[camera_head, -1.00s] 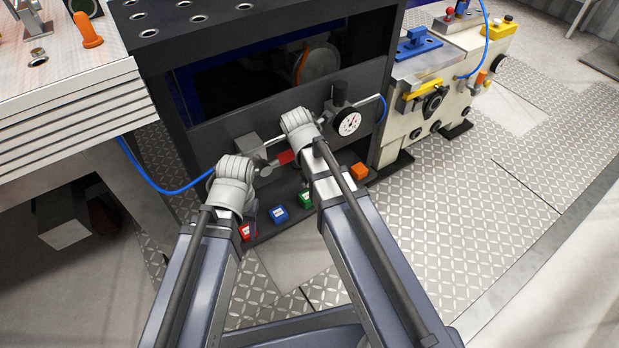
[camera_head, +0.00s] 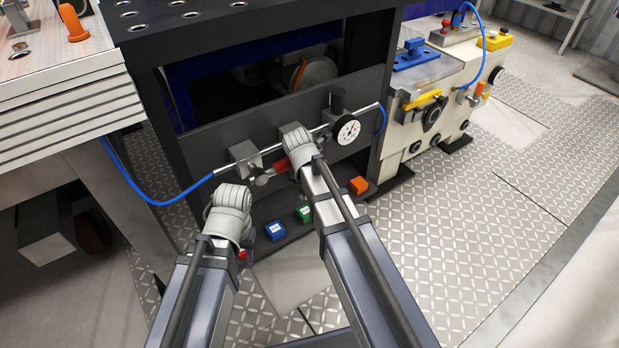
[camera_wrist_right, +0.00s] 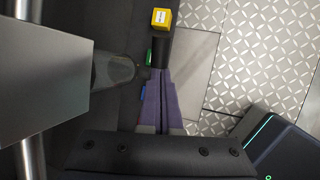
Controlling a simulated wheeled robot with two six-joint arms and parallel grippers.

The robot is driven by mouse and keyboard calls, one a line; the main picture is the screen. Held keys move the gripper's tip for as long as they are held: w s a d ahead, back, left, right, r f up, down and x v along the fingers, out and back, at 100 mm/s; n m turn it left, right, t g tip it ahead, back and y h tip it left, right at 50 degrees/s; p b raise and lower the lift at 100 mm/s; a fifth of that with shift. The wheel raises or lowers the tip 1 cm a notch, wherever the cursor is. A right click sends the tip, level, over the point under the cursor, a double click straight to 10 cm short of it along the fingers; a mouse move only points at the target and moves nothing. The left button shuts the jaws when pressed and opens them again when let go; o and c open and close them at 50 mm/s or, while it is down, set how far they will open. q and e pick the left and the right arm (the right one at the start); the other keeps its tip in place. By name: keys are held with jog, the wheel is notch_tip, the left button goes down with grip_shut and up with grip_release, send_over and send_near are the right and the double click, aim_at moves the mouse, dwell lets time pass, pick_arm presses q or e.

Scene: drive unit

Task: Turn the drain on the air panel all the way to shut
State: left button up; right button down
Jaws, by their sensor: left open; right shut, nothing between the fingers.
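The air panel (camera_head: 215,142) is a dark grey plate with a silver pipe, a round gauge (camera_head: 348,130), a red-handled valve (camera_head: 285,163) and grey blocks. In the right wrist view a grey block (camera_wrist_right: 40,85) has a smoky rounded bowl (camera_wrist_right: 115,70) beside it; I cannot make out the drain for sure. My right gripper (camera_wrist_right: 160,72) is shut and empty, just right of the bowl, apart from it in the picture; my right arm hides it in the head view. My left gripper (camera_head: 246,238) is open, low left of the panel, mostly hidden behind its wrist.
Blue (camera_head: 275,230), green (camera_head: 304,213) and orange (camera_head: 358,185) blocks line the ledge below the panel; a yellow one (camera_wrist_right: 161,18) shows in the wrist view. A blue hose (camera_head: 150,195) loops at left. A cream machine (camera_head: 425,115) stands right. The patterned floor at right is clear.

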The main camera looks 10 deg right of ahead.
jog(key=b+x, duration=0.4)
jog(key=x, duration=0.2)
jog(key=shift+w+f+b, duration=0.1)
jog(key=shift+f+b, duration=0.1)
jog(key=shift+b, duration=0.15)
jog(key=shift+d, duration=0.15)
jog(key=shift+w+d+f+g+y+p, duration=0.1)
jog(key=shift+d+g+y+p, duration=0.1)
jog(key=shift+y, duration=0.25)
jog(key=shift+w+d+f+g+y+p, duration=0.1)
jog(key=shift+w+d+g+y+p, duration=0.1)
jog(key=shift+y, duration=0.25)
jog(key=shift+d+f+y, duration=0.25)
jog(key=shift+y, duration=0.25)
jog(key=shift+d+f+b, duration=0.15)
jog(key=shift+f+b, duration=0.05)
jog(key=shift+b, duration=0.2)
jog(key=shift+r, duration=0.1)
